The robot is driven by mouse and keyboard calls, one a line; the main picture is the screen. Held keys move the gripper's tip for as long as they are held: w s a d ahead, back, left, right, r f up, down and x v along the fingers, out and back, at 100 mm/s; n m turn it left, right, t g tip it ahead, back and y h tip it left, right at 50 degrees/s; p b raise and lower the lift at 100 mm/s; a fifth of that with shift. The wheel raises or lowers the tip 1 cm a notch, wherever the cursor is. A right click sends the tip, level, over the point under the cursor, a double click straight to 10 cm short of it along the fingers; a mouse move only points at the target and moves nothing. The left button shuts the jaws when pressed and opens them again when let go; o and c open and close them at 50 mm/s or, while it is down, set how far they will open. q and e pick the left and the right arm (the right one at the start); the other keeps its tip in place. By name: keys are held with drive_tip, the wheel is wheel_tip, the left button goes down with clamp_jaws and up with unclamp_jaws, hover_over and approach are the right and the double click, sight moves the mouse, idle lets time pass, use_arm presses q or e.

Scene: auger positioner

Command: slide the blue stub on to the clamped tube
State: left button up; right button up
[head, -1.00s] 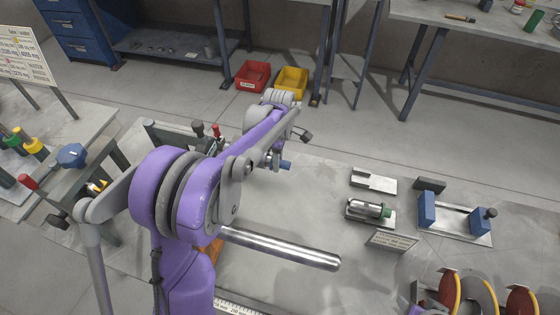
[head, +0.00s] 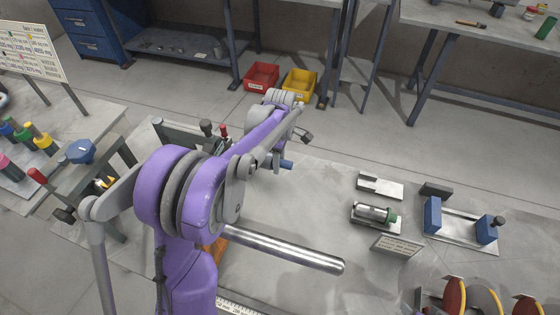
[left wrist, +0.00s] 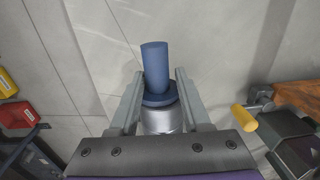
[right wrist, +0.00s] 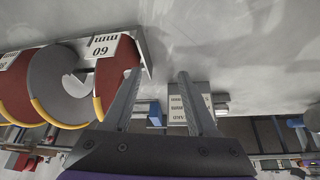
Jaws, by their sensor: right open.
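The blue stub (left wrist: 156,68) stands out between the fingers of my left gripper (left wrist: 159,78), with a wider blue collar and a silver part behind it. The fingers lie close along both sides. In the head view the stub's blue end (head: 286,164) shows beyond my left gripper, which is partly covered by my own arm. A bright silver tube (head: 290,250) lies across the bench in front, apart from the stub; its left end and clamping are hidden behind my arm. My right gripper (right wrist: 159,74) is open and empty in its wrist view.
On the bench (head: 290,205) are a grey slotted block (head: 380,186), a silver cylinder with a green end (head: 374,213), a sign (head: 397,246) and a blue-block fixture (head: 460,228). Red-and-yellow discs (right wrist: 110,85) stand beside my right gripper. Red (head: 261,77) and yellow (head: 299,83) bins stand beyond.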

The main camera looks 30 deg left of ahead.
use_arm(q)
drive_tip(key=shift+o, duration=0.6)
drive_tip(key=shift+f, duration=0.1)
wheel_tip(320, 180, up, 11)
drive_tip(key=shift+w+p, duration=0.35)
drive_tip(key=shift+a, duration=0.1)
